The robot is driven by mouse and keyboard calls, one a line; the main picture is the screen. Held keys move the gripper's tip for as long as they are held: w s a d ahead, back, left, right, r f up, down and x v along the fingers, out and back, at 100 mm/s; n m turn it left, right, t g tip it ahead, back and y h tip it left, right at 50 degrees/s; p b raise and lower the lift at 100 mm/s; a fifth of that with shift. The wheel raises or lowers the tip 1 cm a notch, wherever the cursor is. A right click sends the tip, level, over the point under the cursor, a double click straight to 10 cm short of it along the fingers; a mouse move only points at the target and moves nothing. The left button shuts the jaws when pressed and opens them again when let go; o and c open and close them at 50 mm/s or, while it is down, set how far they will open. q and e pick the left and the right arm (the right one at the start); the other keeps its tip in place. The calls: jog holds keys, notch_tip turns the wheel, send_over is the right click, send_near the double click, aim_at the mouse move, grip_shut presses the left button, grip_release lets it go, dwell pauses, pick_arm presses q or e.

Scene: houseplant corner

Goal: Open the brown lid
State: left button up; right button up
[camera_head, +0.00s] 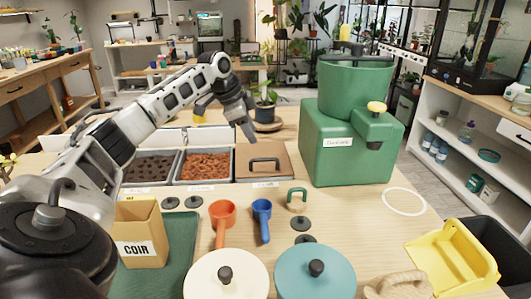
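The brown lid (279,171) is a flat board with a dark bar handle (264,163). It lies shut over the rightmost bin of a row at the back middle of the table; that bin's contents are hidden. My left gripper (228,122) hangs above and behind the bins, up and left of the lid's handle, and apart from it. Its dark fingers look spread and hold nothing that I can see. My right gripper is out of view.
Open bins with dark soil (150,168) and reddish chips (205,167) adjoin the lid. A green machine (330,165) stands right of it. A potted plant (265,112) stands behind. Scoops (222,216), a COIR box (140,235) and round lids (225,280) stand in front.

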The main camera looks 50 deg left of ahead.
aim_at(264, 160)
pick_arm(q)
jog(key=x, duration=0.9)
jog(key=shift+w+f, duration=0.2)
jog(key=shift+f, duration=0.05)
grip_shut()
